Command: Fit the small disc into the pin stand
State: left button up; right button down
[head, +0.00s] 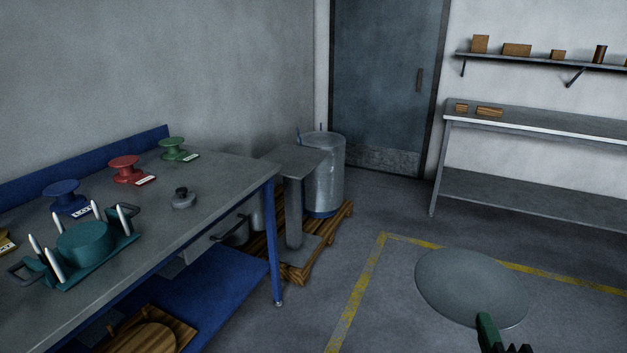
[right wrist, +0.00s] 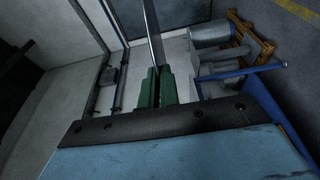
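A thin round grey disc (head: 470,285) is at the lower right of the head view, in front of the floor. My right gripper (head: 488,326) has green fingers and is shut on the disc's near edge. In the right wrist view the disc (right wrist: 153,30) shows nearly edge-on, rising from between the shut fingers (right wrist: 154,84). The pin stand (head: 112,252) is on the bench at the left, with several white upright pins around a teal round block (head: 84,241). My right gripper is far to its right. My left gripper is out of view.
The bench (head: 215,215) also bears a grey knobbed lid (head: 184,199) and blue (head: 65,194), red (head: 126,168) and green (head: 178,148) spools. A pedestal (head: 293,200) and metal drum (head: 325,170) stand beyond its right end. Open floor lies right of the bench.

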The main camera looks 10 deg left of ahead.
aim_at(81, 234)
jog(key=u, duration=0.85)
jog(key=i, duration=0.95)
jog(key=u, duration=1.45)
jog(key=i, duration=0.25)
jog(key=u, duration=0.1)
